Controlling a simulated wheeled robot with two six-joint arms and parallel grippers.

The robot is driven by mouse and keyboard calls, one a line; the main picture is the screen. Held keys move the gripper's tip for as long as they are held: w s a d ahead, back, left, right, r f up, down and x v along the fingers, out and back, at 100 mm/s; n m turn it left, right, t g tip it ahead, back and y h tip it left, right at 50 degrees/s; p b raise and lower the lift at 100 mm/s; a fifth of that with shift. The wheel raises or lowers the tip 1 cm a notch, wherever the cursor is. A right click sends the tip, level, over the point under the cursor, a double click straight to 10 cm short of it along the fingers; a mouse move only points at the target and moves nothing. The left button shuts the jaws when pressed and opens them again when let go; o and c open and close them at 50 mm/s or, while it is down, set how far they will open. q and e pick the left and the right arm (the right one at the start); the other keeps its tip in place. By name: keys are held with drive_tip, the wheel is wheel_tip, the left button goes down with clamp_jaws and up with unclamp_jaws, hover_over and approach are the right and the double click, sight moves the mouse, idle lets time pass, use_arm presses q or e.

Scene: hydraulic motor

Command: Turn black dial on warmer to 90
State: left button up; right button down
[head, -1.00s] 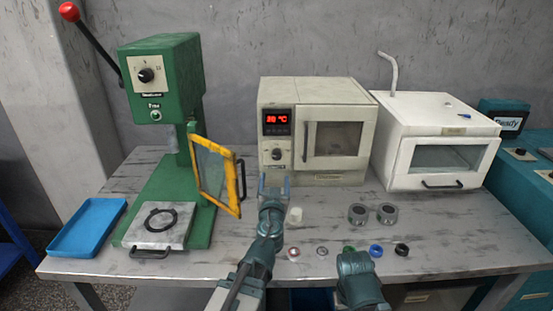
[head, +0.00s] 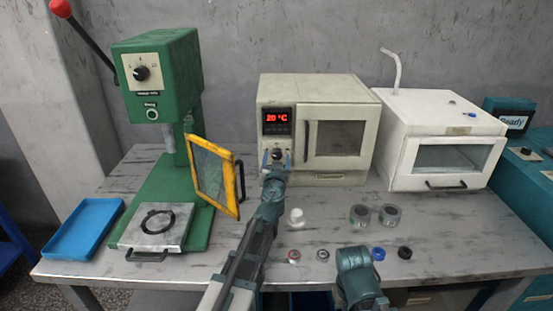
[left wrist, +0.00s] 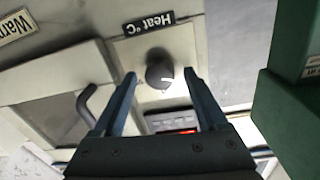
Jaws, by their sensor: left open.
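The warmer (head: 336,96) is a beige box with a red display (head: 277,120) that reads 20 °C. Its black dial (head: 277,154) sits on the panel below the display, and it also shows in the left wrist view (left wrist: 158,72), with a white mark, beside a "Heat°C" label. My left gripper (head: 276,158) is at the panel in front of the dial. In the left wrist view its open fingers (left wrist: 160,80) stand on either side of the dial, with gaps between. My right arm (head: 355,268) is low over the table's front; its fingers are hidden.
A green press (head: 160,85) with a yellow-framed guard (head: 238,180) stands left of my left arm. A white chamber (head: 440,110) stands right of the warmer. Small parts, among them a white cup (head: 296,217) and metal rings (head: 388,214), lie on the table.

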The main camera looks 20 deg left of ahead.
use_arm(q)
drive_tip(key=shift+c, duration=0.2)
clamp_jaws()
